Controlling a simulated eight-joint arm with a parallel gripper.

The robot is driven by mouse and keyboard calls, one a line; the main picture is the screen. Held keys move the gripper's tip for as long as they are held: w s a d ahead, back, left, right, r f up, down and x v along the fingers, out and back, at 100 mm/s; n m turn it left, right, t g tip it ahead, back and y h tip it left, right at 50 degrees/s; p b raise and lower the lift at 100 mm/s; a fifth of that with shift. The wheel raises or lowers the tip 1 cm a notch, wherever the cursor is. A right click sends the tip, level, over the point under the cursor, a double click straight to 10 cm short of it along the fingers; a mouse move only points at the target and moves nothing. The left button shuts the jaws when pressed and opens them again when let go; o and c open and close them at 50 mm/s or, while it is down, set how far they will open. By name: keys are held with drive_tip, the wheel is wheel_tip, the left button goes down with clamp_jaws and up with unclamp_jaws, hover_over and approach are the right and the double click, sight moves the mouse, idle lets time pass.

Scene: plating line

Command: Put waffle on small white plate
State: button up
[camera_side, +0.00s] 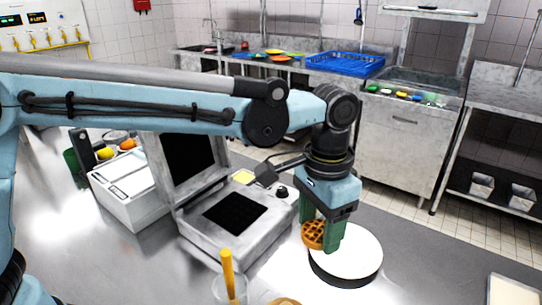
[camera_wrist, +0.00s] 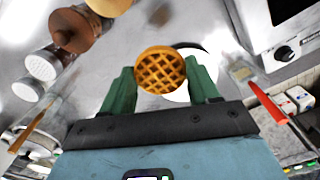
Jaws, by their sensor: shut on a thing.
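The round brown waffle (camera_side: 312,234) is upright between the green fingers of my gripper (camera_side: 321,236). In the wrist view the waffle (camera_wrist: 158,70) shows its grid face between the two fingertips (camera_wrist: 160,67). The round white plate (camera_side: 355,256) sits on a dark round base on the steel counter. The waffle is over or just in front of the plate's left part; the exact gap cannot be told. In the wrist view the white plate (camera_wrist: 208,62) is partly hidden behind the waffle and the right finger.
A grey machine with a raised lid (camera_side: 240,212) stands left of the plate. A clear cup with a yellow-handled tool (camera_side: 228,272) is at the front. A red-handled tool (camera_wrist: 270,105) lies at right in the wrist view. A blue crate (camera_side: 345,64) is on the back counter.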

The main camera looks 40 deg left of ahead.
drive_tip(key=d+f, duration=0.2)
drive_tip(key=d, duration=0.5)
hover_over(339, 261)
wheel_tip(339, 261, down, 7)
drive_tip(key=shift+f, duration=2.05)
drive_tip(key=shift+f, duration=0.35)
drive_tip(key=o, duration=0.4)
drive_tip(key=shift+o, duration=0.2)
